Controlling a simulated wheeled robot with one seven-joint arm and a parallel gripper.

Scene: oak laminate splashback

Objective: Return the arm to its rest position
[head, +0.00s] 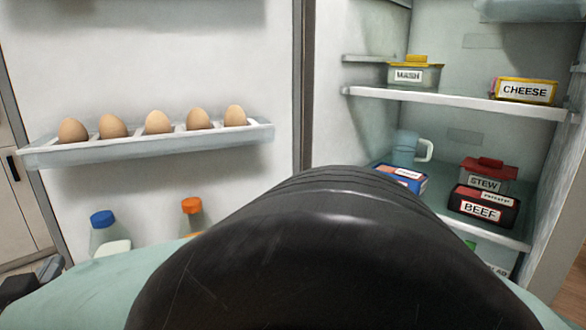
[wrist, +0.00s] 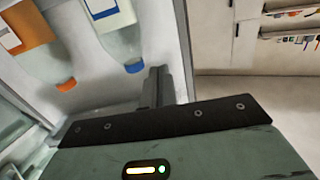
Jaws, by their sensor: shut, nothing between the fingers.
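My own black and teal arm fills the lower middle of the head view and hides part of the fridge behind it. My gripper (wrist: 158,78) shows in the wrist view with its dark fingers together and nothing between them. A dark part of the gripper (head: 45,272) also shows at the lower left edge of the head view. In the wrist view the fingers appear beside the fridge door's edge, near the bottles; I cannot tell the exact gap.
The open fridge door holds an egg rack (head: 150,148) with several eggs, a blue-capped bottle (head: 104,232) and an orange-capped bottle (head: 192,214). Fridge shelves (head: 455,101) at right hold labelled boxes and a pale blue jug (head: 404,149). Floor (wrist: 250,95) shows clear at the wrist view's right.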

